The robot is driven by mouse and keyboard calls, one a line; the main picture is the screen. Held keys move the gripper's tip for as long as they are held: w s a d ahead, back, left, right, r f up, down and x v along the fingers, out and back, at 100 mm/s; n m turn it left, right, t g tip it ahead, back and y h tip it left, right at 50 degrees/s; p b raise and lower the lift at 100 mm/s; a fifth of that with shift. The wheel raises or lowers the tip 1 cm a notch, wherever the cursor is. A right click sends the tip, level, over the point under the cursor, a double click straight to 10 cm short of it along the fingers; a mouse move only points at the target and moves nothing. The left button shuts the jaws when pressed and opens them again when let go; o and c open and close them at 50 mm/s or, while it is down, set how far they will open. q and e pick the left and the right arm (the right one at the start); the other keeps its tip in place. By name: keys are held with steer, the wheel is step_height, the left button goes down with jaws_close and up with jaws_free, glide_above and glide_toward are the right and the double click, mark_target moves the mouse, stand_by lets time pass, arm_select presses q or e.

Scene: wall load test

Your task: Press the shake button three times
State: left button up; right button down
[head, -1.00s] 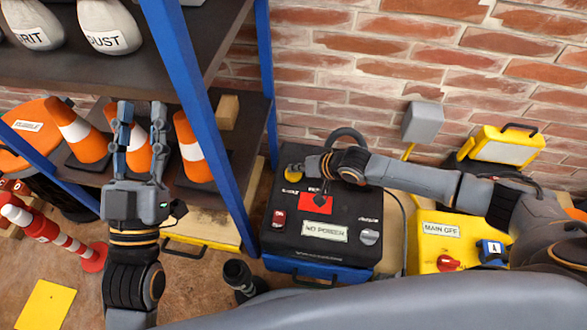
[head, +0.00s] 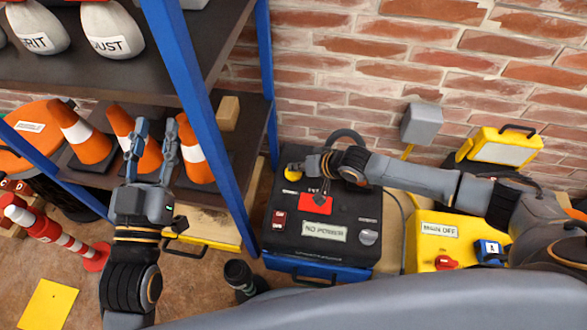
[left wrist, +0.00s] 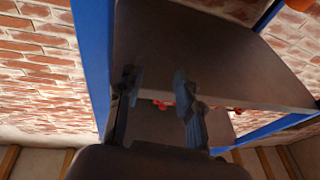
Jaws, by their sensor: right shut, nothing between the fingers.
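The black control box (head: 283,240) stands on the floor right of the shelf. A yellow round button (head: 292,172) sits at its far left corner; I cannot read its label. My right gripper (head: 309,166) is shut and empty, its tips right beside the button; I cannot tell whether they touch it. The box also has a red switch (head: 280,220), a red panel (head: 316,204), a grey knob (head: 368,237) and a plate reading NO POWER (head: 325,231). My left gripper (head: 156,138) is open and empty in front of the cones; its fingers also show in the left wrist view (left wrist: 157,100).
A shelf with a blue post (head: 200,110) holds orange cones (head: 79,135) and labelled sacks (head: 112,30). A yellow box (head: 427,225) reading MAINS OFF, with a red knob (head: 446,262), stands at right. A brick wall (head: 400,60) is behind.

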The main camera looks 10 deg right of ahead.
mark_target(296, 173)
steer(key=shift+r+p, duration=0.55)
arm_select(q)
step_height(296, 173, down, 8)
steer(key=a+g+y, duration=0.1)
steer(key=g, duration=0.3)
steer(key=shift+r+g+p, duration=0.25)
steer(key=shift+g+p, duration=0.05)
arm_select(e)
steer(key=shift+r, duration=0.25)
arm_select(q)
steer(key=shift+s, duration=0.1)
